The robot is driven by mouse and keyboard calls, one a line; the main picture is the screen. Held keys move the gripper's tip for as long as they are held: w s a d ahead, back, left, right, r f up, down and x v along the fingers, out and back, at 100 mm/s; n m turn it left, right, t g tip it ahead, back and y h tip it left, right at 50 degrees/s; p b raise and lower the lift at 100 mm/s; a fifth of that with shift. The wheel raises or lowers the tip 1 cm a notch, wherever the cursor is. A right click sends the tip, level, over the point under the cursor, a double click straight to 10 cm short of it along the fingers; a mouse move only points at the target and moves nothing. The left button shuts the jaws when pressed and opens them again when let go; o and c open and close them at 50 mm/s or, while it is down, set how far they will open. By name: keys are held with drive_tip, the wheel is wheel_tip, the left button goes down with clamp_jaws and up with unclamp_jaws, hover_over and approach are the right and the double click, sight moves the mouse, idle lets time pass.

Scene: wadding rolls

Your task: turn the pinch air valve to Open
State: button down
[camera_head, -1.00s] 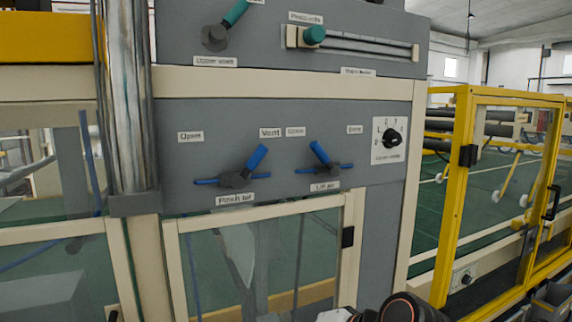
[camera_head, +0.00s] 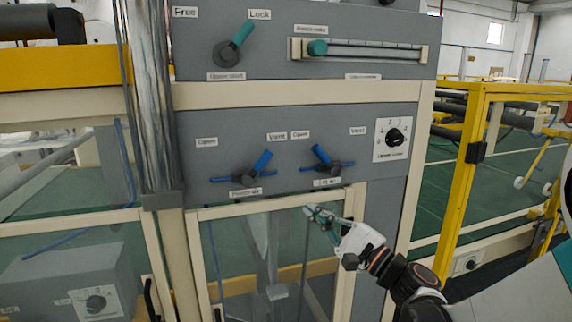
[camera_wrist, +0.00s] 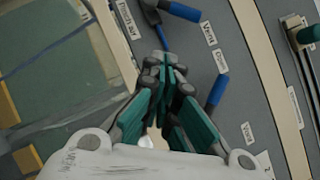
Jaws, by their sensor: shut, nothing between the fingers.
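The pinch air valve (camera_head: 262,160) has a blue handle on the grey panel, slanting up and right toward its Vent label (camera_head: 277,136). Its Open label (camera_head: 206,142) is at the upper left. In the wrist view the pinch air handle (camera_wrist: 182,10) shows at the top, partly cut off, beside the Pinch air label (camera_wrist: 127,18). My gripper (camera_head: 311,212) is shut and empty, below the panel's lower edge and right of the pinch air valve, apart from it. In the wrist view my gripper (camera_wrist: 165,68) has its green-padded fingers together.
The lift air valve (camera_head: 321,154) with a similar blue handle is just right, above my gripper; its handle (camera_wrist: 217,90) is close in the wrist view. A rotary knob (camera_head: 394,137) is further right. A glazed cream-framed door (camera_head: 240,240) lies below the panel.

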sight(257, 166)
drive_tip(key=shift+w+d+r+m+t, duration=0.1)
drive_tip(key=shift+d+r+m+t, duration=0.3)
drive_tip(key=shift+d+r+m, duration=0.3)
drive_tip(key=shift+f, duration=0.15)
drive_tip(key=p+x, duration=0.1)
drive_tip(key=x, duration=0.3)
drive_tip(key=s+a+r+x, duration=0.1)
drive_tip(key=x, duration=0.3)
drive_tip(key=s+p+x, duration=0.1)
drive_tip(key=x, duration=0.3)
drive_tip(key=shift+w+a+r+p, duration=0.3)
drive_tip(key=shift+a+r, duration=0.15)
drive_tip(key=shift+r, duration=0.1)
drive_tip(key=shift+s+r+n+g, duration=0.1)
drive_tip(key=shift+r+n+g, duration=0.2)
drive_tip(key=shift+n, duration=0.3)
